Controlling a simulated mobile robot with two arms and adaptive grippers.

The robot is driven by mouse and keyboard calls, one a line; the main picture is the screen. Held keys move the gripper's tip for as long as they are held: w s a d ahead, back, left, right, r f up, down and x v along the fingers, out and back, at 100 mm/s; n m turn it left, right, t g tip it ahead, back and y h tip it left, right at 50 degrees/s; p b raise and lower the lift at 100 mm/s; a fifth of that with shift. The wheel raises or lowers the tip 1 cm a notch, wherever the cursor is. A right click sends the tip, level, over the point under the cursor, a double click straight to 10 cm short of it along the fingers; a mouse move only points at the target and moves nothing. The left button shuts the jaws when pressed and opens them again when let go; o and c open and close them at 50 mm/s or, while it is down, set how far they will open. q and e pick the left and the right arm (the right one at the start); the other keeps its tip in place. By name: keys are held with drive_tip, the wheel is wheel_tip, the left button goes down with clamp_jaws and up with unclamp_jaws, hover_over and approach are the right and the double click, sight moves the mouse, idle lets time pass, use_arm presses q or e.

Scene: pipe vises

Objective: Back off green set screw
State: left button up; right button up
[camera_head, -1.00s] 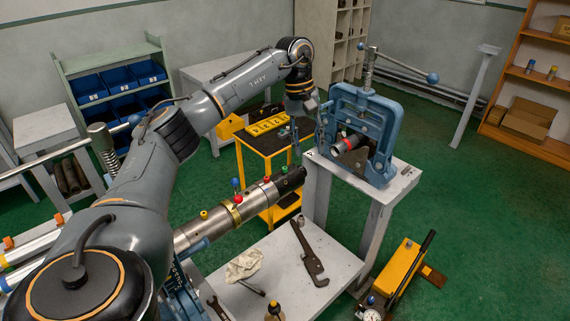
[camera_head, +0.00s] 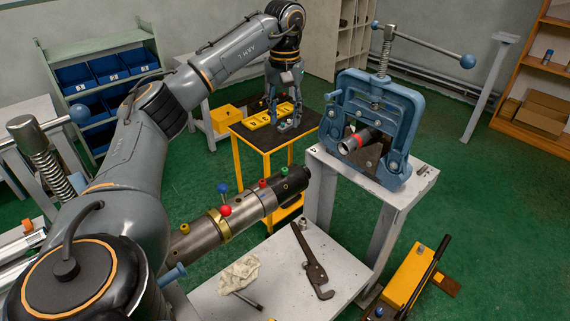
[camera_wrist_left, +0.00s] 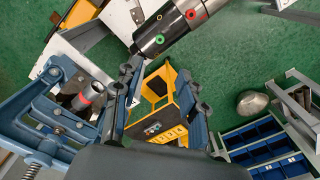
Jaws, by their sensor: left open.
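The green set screw (camera_head: 284,171) sits on the black end collar of a metal pipe (camera_head: 205,236). It shows as a green ring in the left wrist view (camera_wrist_left: 160,39). My left gripper (camera_head: 284,122) points down, open and empty, over the cart beyond the pipe end, apart from the green screw. Its two fingers frame the cart in the wrist view (camera_wrist_left: 160,82). My right gripper is not in view.
The yellow cart (camera_head: 239,163) carries yellow numbered holders. A blue pipe vise (camera_head: 347,100) with a short pipe stands on a white table to the right. A low white table (camera_head: 345,258) holds a wrench (camera_head: 312,258) and a rag (camera_head: 240,272). A yellow pump (camera_head: 412,275) stands on the green floor.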

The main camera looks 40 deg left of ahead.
sight(285, 169)
use_arm(q)
drive_tip(key=f, duration=1)
drive_tip(key=f+p, duration=0.1)
drive_tip(key=f, duration=0.4)
drive_tip(key=shift+w+a+f, duration=0.1)
drive_tip(key=shift+w+a, duration=0.05)
drive_tip(key=shift+a, duration=0.1)
drive_tip(key=shift+f, duration=0.55)
drive_tip(key=shift+w+f, duration=0.1)
drive_tip(key=shift+f, duration=0.05)
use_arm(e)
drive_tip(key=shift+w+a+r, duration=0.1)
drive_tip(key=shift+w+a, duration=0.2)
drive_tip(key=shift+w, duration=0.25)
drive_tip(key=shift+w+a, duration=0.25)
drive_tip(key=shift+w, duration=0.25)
use_arm(q)
clamp_jaws()
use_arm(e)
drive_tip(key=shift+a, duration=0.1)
